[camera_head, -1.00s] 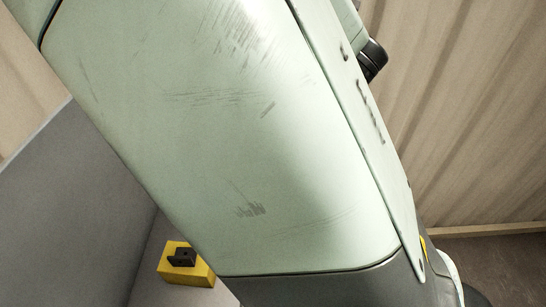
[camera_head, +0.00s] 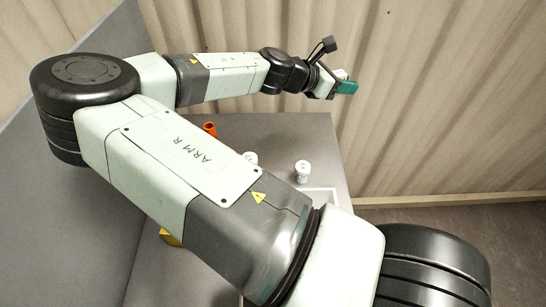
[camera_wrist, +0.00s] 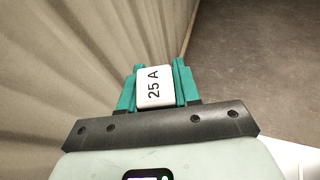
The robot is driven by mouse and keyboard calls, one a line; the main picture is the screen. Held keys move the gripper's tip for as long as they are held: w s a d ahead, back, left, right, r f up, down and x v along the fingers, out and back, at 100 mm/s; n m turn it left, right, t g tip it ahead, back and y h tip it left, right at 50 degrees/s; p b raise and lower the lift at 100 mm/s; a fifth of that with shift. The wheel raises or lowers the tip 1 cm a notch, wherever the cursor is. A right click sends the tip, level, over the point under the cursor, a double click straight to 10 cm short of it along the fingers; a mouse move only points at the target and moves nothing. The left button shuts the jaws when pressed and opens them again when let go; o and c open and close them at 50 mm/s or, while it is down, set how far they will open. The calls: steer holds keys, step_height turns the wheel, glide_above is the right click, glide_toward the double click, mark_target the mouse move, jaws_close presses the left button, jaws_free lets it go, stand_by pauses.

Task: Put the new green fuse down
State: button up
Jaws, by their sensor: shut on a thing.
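My gripper (camera_head: 345,82) is at the far end of my arm, raised above the far right edge of the grey table and near the corrugated wall. In the wrist view, its two teal fingers (camera_wrist: 155,72) are shut on a white block marked "25 A" (camera_wrist: 154,88), which I take to be the fuse. One finger is on each side of it. No green shows on the block itself apart from the teal beside it. Nothing is seen touching it from below.
On the grey table (camera_head: 285,130) stand a white capped piece (camera_head: 302,171), another white piece (camera_head: 250,157) partly behind my arm, and an orange cylinder (camera_head: 210,128). A yellow block (camera_head: 170,238) is mostly hidden. A white-edged area (camera_head: 336,192) lies at the right.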

steer(key=s+a+f+m+g, duration=0.2)
steer(key=s+f+m+g, duration=0.2)
steer(key=f+m+g, duration=0.6)
steer(key=m+g+y, duration=0.4)
steer(key=m+y, duration=1.9)
glide_above(266, 158)
steer(key=s+d, duration=0.3)
steer(key=s, duration=0.2)
steer(key=f, duration=0.5)
steer(key=shift+s+a+f, duration=0.15)
steer(key=shift+s+f, duration=0.05)
steer(key=shift+f, duration=0.1)
steer(key=w+a+r+m+t+y, duration=0.25)
steer(key=w+m+t, duration=0.25)
steer(key=m+t, duration=0.3)
steer(key=shift+n+t+y, duration=0.3)
steer(key=shift+t+y, duration=0.05)
steer(key=shift+t, duration=0.15)
step_height(266, 158, down, 10)
steer(key=shift+w+r, duration=0.1)
steer(key=shift+r, duration=0.15)
steer(key=o, duration=1.1)
steer(key=shift+c, duration=0.2)
